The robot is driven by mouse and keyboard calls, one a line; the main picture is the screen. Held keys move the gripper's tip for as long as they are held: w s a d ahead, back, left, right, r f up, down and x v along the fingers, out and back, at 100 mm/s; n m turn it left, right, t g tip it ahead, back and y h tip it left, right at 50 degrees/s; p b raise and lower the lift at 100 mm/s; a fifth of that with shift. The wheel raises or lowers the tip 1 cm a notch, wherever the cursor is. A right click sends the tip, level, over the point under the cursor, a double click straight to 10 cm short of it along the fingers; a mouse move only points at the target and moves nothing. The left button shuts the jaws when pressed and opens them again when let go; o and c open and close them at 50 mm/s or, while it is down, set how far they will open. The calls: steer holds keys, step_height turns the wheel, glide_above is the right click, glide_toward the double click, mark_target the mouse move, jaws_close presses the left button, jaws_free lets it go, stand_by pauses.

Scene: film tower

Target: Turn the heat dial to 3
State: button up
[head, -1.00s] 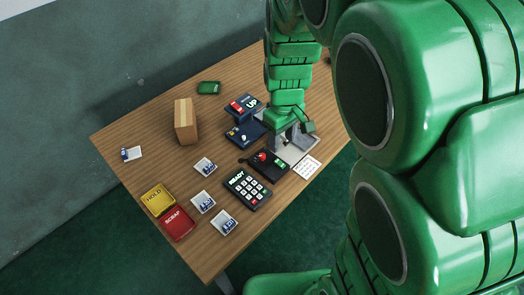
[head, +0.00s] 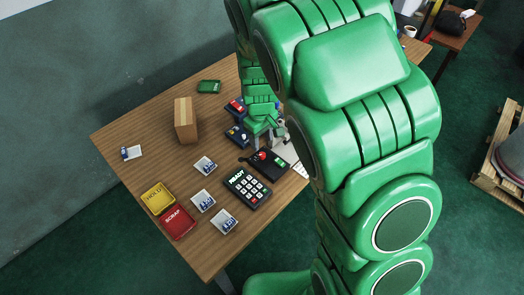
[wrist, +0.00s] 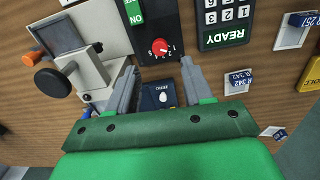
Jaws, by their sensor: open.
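The heat dial (wrist: 160,47) is a red round knob on a black box (wrist: 153,18) with small white numbers beside it and a green ON switch. Its exact setting is too small to read. In the head view the red dial (head: 262,155) shows on the box near the table's front right. My gripper (wrist: 158,72) is open and empty, with its two grey fingers pointing toward the dial box. The fingertips sit to either side, a little short of the dial, and appear apart from it. In the head view my arm partly hides the gripper.
A keypad marked READY (head: 247,188) stands beside the dial box. A grey device with a black knob (wrist: 53,82) is close to the left finger. A dark blue unit (wrist: 157,97) lies between the fingers. Cards, a cardboard box (head: 185,121), and yellow and red trays (head: 178,222) lie farther left.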

mark_target(262, 154)
steer(key=shift+f, duration=3.4)
steer(key=shift+c, duration=0.3)
jaws_close()
